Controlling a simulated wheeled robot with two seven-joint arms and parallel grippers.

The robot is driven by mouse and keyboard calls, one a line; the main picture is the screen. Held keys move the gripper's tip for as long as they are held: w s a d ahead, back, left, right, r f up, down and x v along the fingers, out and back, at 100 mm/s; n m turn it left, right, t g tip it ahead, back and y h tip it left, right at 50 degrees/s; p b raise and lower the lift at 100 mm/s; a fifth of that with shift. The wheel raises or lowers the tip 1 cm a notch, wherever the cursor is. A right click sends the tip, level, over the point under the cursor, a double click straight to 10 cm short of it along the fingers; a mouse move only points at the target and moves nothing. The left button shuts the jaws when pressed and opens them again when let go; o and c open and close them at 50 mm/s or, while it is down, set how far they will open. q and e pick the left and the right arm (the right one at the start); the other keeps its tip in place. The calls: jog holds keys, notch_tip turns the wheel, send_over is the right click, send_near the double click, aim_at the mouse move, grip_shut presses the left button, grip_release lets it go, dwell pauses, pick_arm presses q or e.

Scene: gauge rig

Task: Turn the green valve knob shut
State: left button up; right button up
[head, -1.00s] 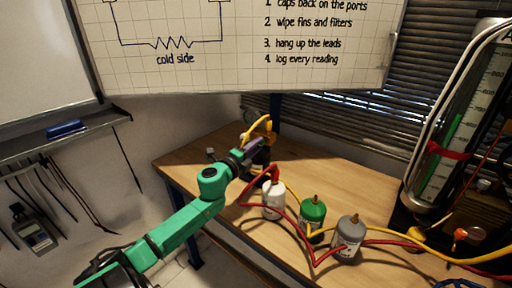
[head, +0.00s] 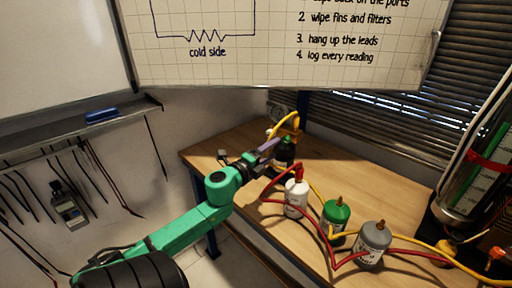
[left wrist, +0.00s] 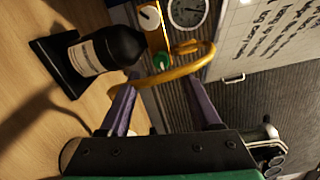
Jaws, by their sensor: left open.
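The green valve knob (left wrist: 162,60) shows in the left wrist view, on an orange-yellow manifold block (left wrist: 153,32) beside a white knob (left wrist: 149,17) and a round dial gauge (left wrist: 188,8). My left gripper (left wrist: 161,84) is open, its two purple fingers apart. The knob appears ahead of the gap between the fingertips, and no finger visibly touches it. A yellow hose (left wrist: 178,72) curves across in front of the fingers, close to the knob. In the head view my left gripper (head: 272,146) is at the back of the bench, beside the hose. My right gripper is not in view.
A black bottle (left wrist: 120,45) stands close to the left finger. White (head: 296,198), green (head: 336,217) and grey (head: 372,243) bottles with red and yellow hoses stand nearer on the wooden bench (head: 385,188). A whiteboard (head: 270,65) hangs behind.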

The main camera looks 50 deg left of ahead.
pick_arm(q)
jog(key=s+d, duration=0.1)
jog(key=s, duration=0.7)
jog(key=shift+s, duration=0.4)
